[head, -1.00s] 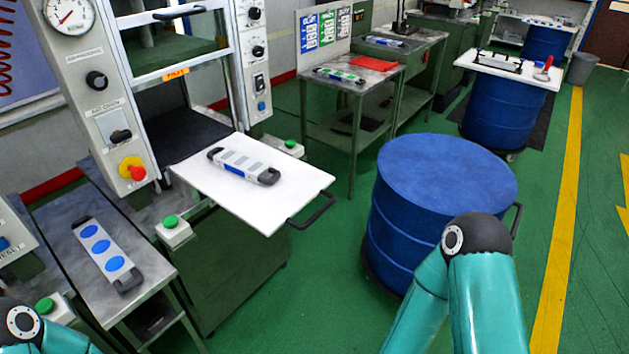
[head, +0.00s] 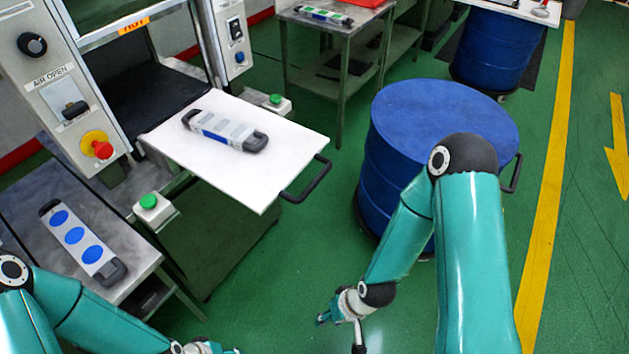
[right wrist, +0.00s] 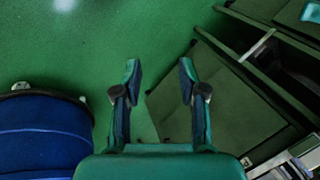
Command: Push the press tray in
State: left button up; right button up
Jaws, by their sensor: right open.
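The white press tray (head: 262,182) sticks out of the press at the left of the head view. Its black handle (head: 307,180) is on the near right edge. A grey mould (head: 226,131) with black ends lies on the tray. My right gripper (head: 338,334) is low at the bottom centre, below and right of the tray and apart from it. In the right wrist view its two fingers (right wrist: 160,78) are spread with nothing between them. My left gripper (head: 212,347) shows only partly at the bottom edge, and its fingers are not clear.
A blue drum (head: 445,115) stands right of the tray, close to my right arm. A side table (head: 18,188) at the left holds a mould with blue discs (head: 82,240). Green buttons (head: 148,201) flank the tray. The green floor between tray and drum is clear.

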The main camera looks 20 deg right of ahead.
jog(key=w+d+r+n+t+b, duration=0.2)
jog(key=w+d+n+t+b, duration=0.15)
jog(key=w, duration=0.45)
jog(key=n+t+y+b, duration=0.7)
jog(key=n+b, duration=0.4)
jog(key=n, duration=1.3)
send_near(315, 178)
jog(key=shift+m+t+h, duration=0.25)
jog(key=shift+h, duration=0.45)
jog(key=x, duration=0.3)
jog(key=b+x, duration=0.1)
jog(key=x, duration=0.6)
jog(key=shift+s+a+f, duration=0.15)
jog(key=shift+s+a, duration=0.2)
grip_shut()
